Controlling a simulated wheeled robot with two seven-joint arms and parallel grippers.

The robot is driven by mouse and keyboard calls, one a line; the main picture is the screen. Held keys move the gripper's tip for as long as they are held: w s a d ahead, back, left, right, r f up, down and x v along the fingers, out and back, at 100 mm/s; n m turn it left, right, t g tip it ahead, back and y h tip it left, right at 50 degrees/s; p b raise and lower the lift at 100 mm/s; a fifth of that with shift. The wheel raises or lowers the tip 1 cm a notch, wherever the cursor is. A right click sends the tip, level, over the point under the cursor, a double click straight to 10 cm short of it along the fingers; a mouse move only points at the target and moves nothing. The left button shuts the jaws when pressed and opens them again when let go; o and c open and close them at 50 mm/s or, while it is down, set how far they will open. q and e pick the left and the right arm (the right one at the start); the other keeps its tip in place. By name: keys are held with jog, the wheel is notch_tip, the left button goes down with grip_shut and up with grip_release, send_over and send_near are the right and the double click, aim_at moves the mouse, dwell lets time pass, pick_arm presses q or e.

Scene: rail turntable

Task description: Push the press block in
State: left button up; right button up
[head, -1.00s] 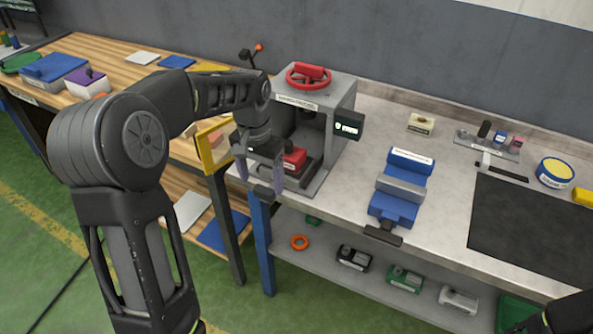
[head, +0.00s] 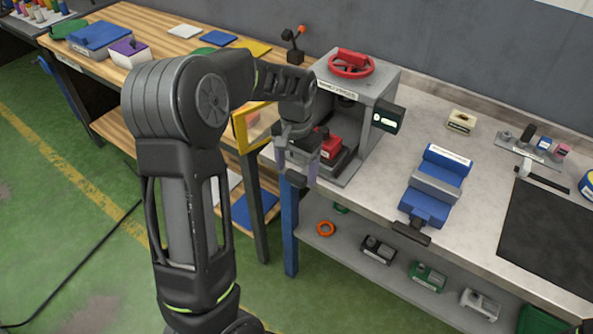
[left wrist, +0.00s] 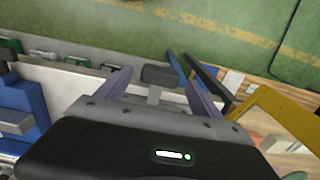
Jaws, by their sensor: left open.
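The press (head: 376,92) is a grey open-fronted frame with a red handwheel (head: 351,64) on top. The red press block (head: 329,146) sits low in its opening, on a dark base, and is partly hidden by my left gripper. My left gripper (head: 296,170) is open at the press's front left, pointing down. A dark handle-like block (head: 293,179) shows between its fingers; it also shows in the left wrist view (left wrist: 160,76) between the two fingers. I cannot tell whether the fingers touch it. The red block is not visible in the left wrist view.
A yellow-framed panel (head: 240,132) stands close left of my gripper. A blue vise (head: 437,185) stands right of the press on the grey bench. A dark mat (head: 555,232) lies farther right. Several small parts lie on the lower shelf. Bench surface between press and vise is clear.

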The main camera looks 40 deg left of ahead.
pick_arm(q)
jog(key=shift+f, duration=0.95)
jog(key=shift+c, duration=0.5)
grip_shut()
